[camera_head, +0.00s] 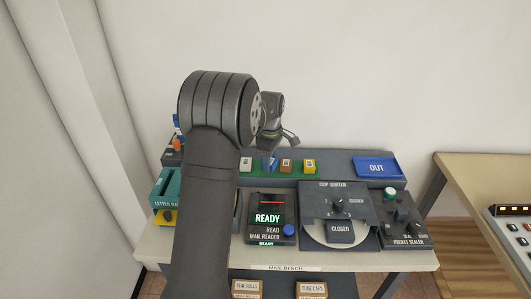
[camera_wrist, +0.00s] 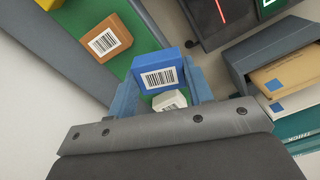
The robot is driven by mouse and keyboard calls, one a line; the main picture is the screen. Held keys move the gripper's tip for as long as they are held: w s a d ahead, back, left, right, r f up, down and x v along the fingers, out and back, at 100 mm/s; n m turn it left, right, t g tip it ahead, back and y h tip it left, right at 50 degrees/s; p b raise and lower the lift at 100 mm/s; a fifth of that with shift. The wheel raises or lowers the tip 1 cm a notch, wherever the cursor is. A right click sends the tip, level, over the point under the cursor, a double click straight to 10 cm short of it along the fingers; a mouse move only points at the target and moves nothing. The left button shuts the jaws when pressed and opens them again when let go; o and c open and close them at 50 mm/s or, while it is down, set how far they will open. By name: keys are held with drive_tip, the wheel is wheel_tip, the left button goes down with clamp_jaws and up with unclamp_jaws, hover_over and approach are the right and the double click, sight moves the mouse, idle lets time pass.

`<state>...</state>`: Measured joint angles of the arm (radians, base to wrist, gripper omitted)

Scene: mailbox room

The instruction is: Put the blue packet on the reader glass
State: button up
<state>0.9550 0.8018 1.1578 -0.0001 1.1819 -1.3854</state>
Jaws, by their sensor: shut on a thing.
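The blue packet (camera_wrist: 158,76), with a white barcode label, is between the two blue fingers of my gripper (camera_wrist: 163,90) in the wrist view. My gripper is shut on it. In the head view the blue packet (camera_head: 269,162) is at the green strip, between the white and brown packets; I cannot tell whether it is clear of the strip. The mail reader (camera_head: 268,233) stands in front of the strip, with a green READY display and a blue button. Its dark reader glass (camera_head: 271,202) has a red line and is bare; part of it shows in the wrist view (camera_wrist: 212,14).
A white packet (camera_wrist: 169,100) lies close to the blue one, and a brown packet (camera_wrist: 105,42) lies apart on the green strip. A yellow packet (camera_head: 309,166) is farther right. The cup sorter (camera_head: 338,205), the blue OUT tray (camera_head: 377,167) and a teal letter case (camera_head: 166,186) are nearby.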

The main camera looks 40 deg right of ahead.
sight(272, 202)
drive_tip(key=s+a+m, duration=0.1)
drive_tip(key=s+m, duration=0.1)
drive_tip(key=m, duration=0.1)
drive_tip(key=s+a+m, duration=0.2)
drive_tip(key=m, duration=0.2)
drive_tip(key=s+a+f+m, duration=0.1)
drive_tip(key=s+m, duration=0.1)
drive_tip(key=m, duration=0.2)
drive_tip(key=shift+s+a, duration=0.1)
drive_tip(key=shift+a, duration=0.3)
drive_tip(key=m, duration=0.1)
drive_tip(key=s+a+m, duration=0.1)
drive_tip(key=shift+s+a+f+m, duration=0.2)
drive_tip(key=shift+s+m, duration=0.1)
drive_tip(key=shift+m, duration=0.1)
drive_tip(key=shift+f, duration=2.1)
drive_tip(key=shift+f, duration=0.35)
drive_tip(key=shift+f, duration=0.25)
drive_tip(key=o, duration=1.3)
